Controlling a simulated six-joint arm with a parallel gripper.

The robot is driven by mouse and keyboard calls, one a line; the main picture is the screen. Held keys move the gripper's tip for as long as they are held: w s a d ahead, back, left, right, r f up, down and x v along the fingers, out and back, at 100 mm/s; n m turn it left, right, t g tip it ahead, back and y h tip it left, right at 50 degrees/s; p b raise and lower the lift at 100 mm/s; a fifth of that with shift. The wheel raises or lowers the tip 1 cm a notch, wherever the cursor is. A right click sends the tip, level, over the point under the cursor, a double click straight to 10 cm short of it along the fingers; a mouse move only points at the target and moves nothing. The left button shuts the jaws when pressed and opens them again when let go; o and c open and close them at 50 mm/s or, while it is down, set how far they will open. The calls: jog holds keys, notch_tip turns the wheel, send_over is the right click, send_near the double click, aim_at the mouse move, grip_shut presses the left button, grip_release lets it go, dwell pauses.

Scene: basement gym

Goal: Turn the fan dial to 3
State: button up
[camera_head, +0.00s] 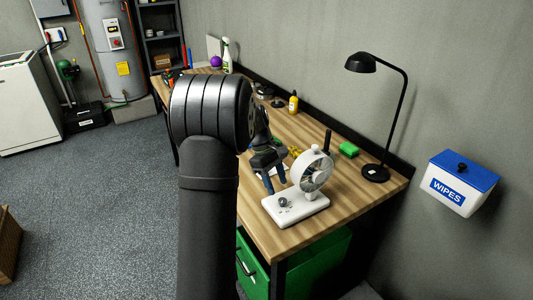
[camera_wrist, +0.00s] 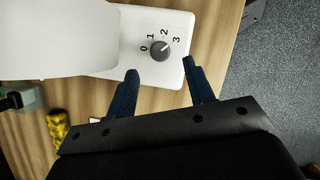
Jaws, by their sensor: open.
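The white fan (camera_head: 318,171) stands upright on its flat base (camera_head: 304,207) near the front of the workbench. Its grey dial (camera_head: 283,202) sits on the base. In the wrist view the dial (camera_wrist: 160,51) shows closely, with the printed numbers 0, 1, 2 and 3 around its upper side. Its pointer mark is too small to read surely. My gripper (camera_head: 275,187) is above the dial. In the wrist view my gripper (camera_wrist: 160,70) is open, its blue fingers apart and empty. The dial appears just beyond the gap between the fingertips, with no visible contact.
The fan's head rises close beside my gripper. A wipes box (camera_head: 460,183) hangs on the right wall.

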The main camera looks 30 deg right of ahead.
aim_at(282, 200)
jog(key=v, duration=1.2)
jog(key=shift+w+r, duration=0.15)
jog(key=x, duration=1.7)
jog(key=shift+s, duration=0.25)
